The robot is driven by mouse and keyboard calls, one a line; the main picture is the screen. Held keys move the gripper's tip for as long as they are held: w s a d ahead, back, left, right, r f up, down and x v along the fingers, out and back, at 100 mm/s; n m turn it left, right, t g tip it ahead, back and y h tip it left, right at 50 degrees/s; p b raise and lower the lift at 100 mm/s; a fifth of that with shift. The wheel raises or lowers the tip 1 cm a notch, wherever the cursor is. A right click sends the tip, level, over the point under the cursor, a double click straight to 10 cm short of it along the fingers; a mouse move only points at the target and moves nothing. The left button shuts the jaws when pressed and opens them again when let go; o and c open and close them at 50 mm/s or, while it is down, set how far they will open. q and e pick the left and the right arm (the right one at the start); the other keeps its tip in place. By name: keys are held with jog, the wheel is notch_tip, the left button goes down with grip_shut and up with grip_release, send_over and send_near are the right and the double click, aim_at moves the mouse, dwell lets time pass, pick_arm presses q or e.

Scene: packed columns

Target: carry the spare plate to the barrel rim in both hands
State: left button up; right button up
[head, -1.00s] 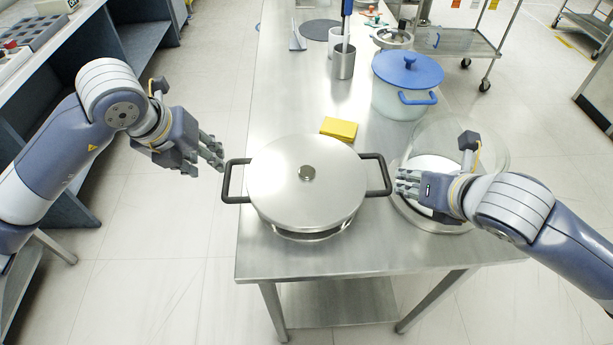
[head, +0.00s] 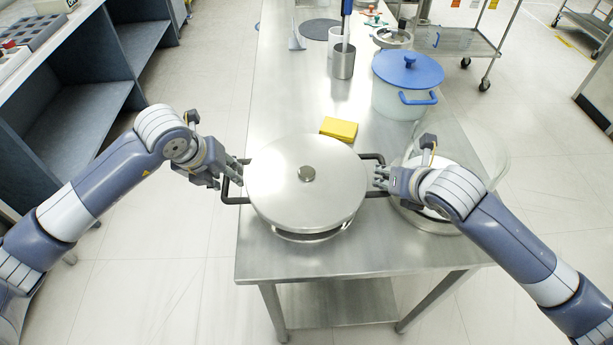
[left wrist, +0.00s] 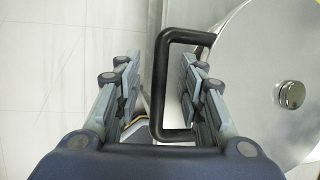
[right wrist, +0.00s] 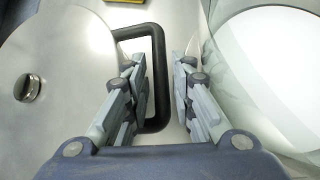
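The round steel plate (head: 300,205) has a centre knob and a black loop handle on each side. It rests level on a low round support (head: 310,236) at the near end of the table. My left gripper (head: 236,172) is open at the left handle (left wrist: 182,136); its fingers stand on either side of the handle's outer bar, with gaps visible. My right gripper (head: 379,178) is open at the right handle (right wrist: 158,85), one finger inside the loop and one outside. A clear glass barrel (head: 490,140) stands right of the plate, partly hidden by my right arm.
A yellow sponge (head: 339,128) lies just behind the plate. A white pot with a blue lid (head: 408,72) and a steel cup (head: 344,62) stand further back on the steel table (head: 290,90). The table's left side is mostly clear.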

pick_arm(q)
jog(key=c, duration=0.4)
pick_arm(e)
jog(key=c, duration=0.4)
pick_arm(q)
grip_shut()
pick_arm(e)
grip_shut()
